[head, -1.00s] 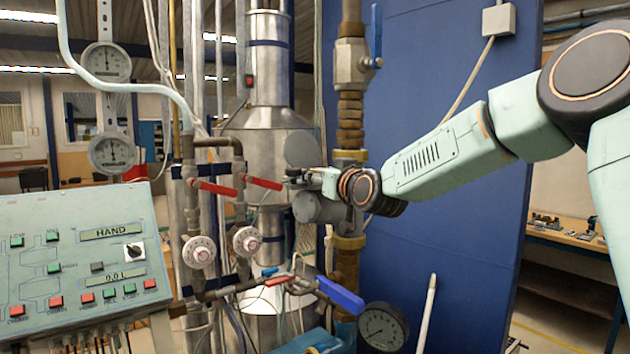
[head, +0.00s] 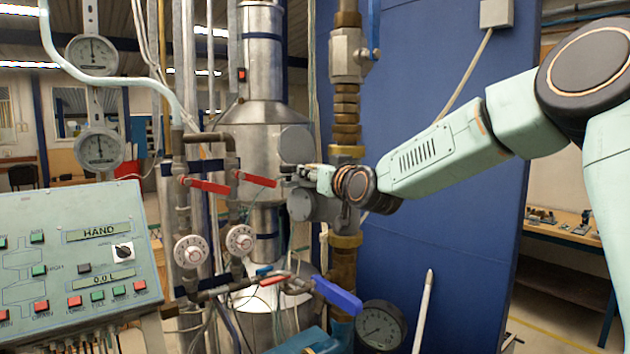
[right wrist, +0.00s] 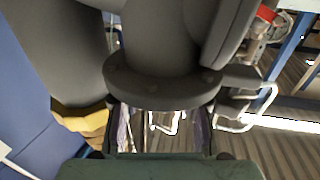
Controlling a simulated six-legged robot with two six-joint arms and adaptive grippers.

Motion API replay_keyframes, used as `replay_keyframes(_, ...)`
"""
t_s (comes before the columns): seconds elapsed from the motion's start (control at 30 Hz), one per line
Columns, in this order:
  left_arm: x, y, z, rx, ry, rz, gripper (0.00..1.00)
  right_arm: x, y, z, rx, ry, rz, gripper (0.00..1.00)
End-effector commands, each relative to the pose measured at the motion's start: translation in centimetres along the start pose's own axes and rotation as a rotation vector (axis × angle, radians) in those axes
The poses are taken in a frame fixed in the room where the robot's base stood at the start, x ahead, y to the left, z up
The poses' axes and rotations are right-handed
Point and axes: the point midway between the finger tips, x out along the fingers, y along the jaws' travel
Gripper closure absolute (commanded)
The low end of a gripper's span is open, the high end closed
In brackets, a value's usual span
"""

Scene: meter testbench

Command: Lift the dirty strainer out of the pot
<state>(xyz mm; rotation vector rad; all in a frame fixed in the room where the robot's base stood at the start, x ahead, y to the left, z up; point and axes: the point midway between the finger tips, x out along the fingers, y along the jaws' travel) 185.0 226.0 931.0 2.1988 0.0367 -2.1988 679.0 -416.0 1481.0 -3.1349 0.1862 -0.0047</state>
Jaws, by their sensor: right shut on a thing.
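A grey round strainer pot (head: 312,207) sits on the brass pipe line in the middle of the head view. A grey disc (head: 297,141) stands just above it. My right gripper (head: 294,173) reaches in from the right between the disc and the pot, its jaws small and partly lost against the grey metal. In the right wrist view large grey round bodies (right wrist: 160,92) fill the space before the gripper (right wrist: 160,122) and cover most of what it holds. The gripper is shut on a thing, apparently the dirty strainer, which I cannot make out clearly. My left gripper is not in view.
Two red-handled valves (head: 208,186) stand left of my right gripper. A blue lever (head: 337,297) and a pressure gauge (head: 381,326) lie below. The control panel (head: 80,262) fills the lower left. A blue wall (head: 450,190) stands behind my right arm.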

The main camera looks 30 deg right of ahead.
Motion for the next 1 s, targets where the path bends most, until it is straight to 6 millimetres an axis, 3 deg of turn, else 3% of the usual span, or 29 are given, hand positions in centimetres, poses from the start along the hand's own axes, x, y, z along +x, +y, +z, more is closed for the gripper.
replay_keyframes(0.13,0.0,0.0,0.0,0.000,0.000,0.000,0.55,0.1,-0.1,0.3,0.000,-0.006,-0.001,0.97)
replay_keyframes(0.43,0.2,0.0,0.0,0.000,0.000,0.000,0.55,0.2,-0.1,-0.5,-0.001,-0.002,-0.001,0.97)
replay_keyframes(0.8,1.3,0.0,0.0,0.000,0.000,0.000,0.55,0.2,-0.1,-7.2,-0.002,0.002,0.000,0.97)
replay_keyframes(1.0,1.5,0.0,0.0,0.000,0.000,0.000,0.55,0.2,0.0,-9.5,-0.002,0.000,0.000,0.97)
